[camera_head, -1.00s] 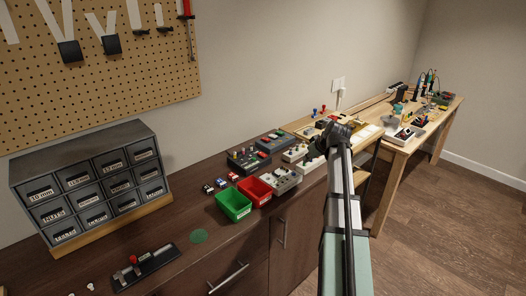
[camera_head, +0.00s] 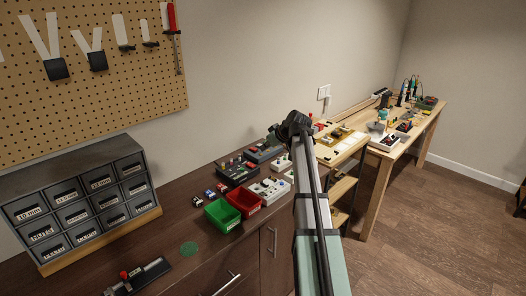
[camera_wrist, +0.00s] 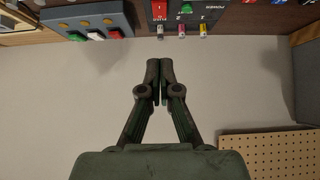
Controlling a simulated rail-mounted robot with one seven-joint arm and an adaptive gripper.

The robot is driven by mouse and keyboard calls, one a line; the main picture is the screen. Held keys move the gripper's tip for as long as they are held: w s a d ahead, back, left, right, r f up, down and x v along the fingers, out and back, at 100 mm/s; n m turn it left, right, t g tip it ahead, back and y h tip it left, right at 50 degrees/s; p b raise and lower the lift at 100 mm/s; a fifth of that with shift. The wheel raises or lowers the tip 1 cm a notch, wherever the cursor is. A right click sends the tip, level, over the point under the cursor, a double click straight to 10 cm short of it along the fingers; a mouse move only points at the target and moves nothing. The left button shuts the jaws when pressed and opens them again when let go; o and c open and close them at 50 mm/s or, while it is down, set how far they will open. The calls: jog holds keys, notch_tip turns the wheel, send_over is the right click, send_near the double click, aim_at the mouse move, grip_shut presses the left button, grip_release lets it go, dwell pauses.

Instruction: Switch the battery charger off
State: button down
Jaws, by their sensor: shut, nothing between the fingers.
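My gripper (camera_wrist: 160,75) shows in the wrist view with its two fingers together and nothing between them. The wrist view is upside down, with the wall below and the counter at the top. A dark box (camera_wrist: 227,14) with a POWER label, numbers and a red switch (camera_wrist: 164,8) lies at the top edge, beyond the fingertips; it looks like the battery charger. Small coloured cylinders (camera_wrist: 182,31) stick out along its near edge. In the head view the dark box (camera_head: 238,174) sits on the brown counter. The fingers are not visible there. The switch's position cannot be told.
A blue-grey box with coloured buttons (camera_wrist: 88,17) stands beside the dark box. Green (camera_head: 222,216) and red (camera_head: 247,201) bins, a grey box (camera_head: 271,190) and small cars (camera_head: 209,194) are nearby. A drawer cabinet (camera_head: 78,204) stands left. Pegboard (camera_wrist: 272,153) hangs on the wall.

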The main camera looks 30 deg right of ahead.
jog(key=p, duration=0.2)
send_over(251, 165)
jog(key=s+d, duration=0.1)
jog(key=s, duration=0.1)
jog(key=f, duration=0.5)
jog(key=shift+s+d+f, duration=0.15)
jog(key=shift+s+f, duration=0.05)
jog(key=shift+f, duration=0.05)
notch_tip(251, 165, down, 2)
jog(key=shift+w+f+p, duration=0.1)
jog(key=shift+f+p, duration=0.1)
jog(key=shift+p, duration=0.2)
jog(key=shift+f, duration=1.05)
jog(key=shift+f, duration=0.1)
